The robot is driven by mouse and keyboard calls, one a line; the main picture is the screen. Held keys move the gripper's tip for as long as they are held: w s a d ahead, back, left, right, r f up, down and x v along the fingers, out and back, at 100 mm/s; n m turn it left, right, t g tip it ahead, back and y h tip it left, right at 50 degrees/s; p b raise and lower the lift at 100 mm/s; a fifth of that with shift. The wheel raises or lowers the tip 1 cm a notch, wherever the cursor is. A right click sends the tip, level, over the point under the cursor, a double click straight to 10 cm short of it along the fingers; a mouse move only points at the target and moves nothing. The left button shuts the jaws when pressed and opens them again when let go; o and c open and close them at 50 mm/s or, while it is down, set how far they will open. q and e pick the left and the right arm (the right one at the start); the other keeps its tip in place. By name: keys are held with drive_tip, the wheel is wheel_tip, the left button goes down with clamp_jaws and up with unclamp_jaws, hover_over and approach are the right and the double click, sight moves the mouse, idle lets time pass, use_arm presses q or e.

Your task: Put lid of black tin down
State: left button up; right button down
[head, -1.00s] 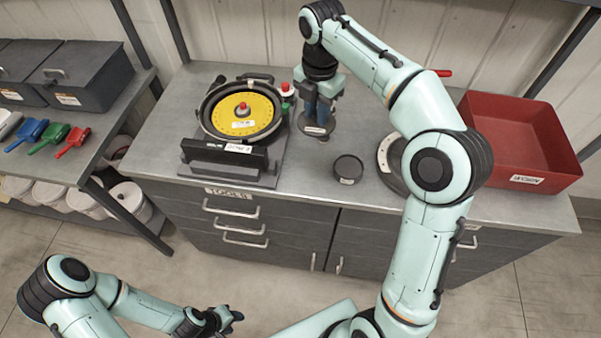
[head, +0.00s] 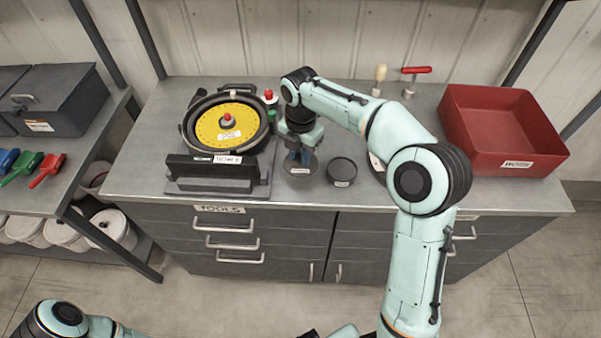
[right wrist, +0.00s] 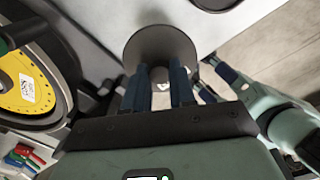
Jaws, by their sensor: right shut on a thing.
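The lid is a dark round disc (head: 300,166) with a small pale label, at the worktop beside the tin. My right gripper (head: 298,152) is above it, shut on its top; the fingers hide the grip. The lid also shows in the right wrist view (right wrist: 160,42), beyond the blue fingers. I cannot tell whether its underside touches the worktop. The black tin (head: 341,171) stands upright and uncovered just right of the lid, apart from it. My left gripper (right wrist: 207,75) shows at the right in the right wrist view, fingers apart and empty.
The seed meter with a yellow disc (head: 226,122) stands left of the lid. A red bin (head: 500,157) is at the right end of the worktop (head: 440,198). A wooden-handled tool (head: 380,77) and a red T-handle (head: 416,71) stand at the back.

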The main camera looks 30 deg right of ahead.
sight(300, 165)
drive_tip(key=shift+w+f, duration=0.1)
drive_tip(key=shift+f, duration=0.65)
use_arm(q)
drive_tip(key=shift+s+f+b, duration=0.4)
drive_tip(key=shift+f+b, duration=0.05)
drive_tip(key=shift+f, duration=0.2)
use_arm(e)
drive_tip(key=shift+f, duration=2.75)
drive_tip(key=shift+f, duration=0.1)
drive_tip(key=c, duration=0.9)
unclamp_jaws()
drive_tip(key=shift+f, duration=0.1)
wheel_tip(300, 165, up, 12)
drive_tip(key=shift+r+p, duration=0.2)
drive_tip(key=shift+p, duration=0.85)
use_arm(q)
drive_tip(key=w+r, duration=0.2)
drive_tip(key=shift+r, duration=0.35)
drive_tip(key=shift+s, duration=0.15)
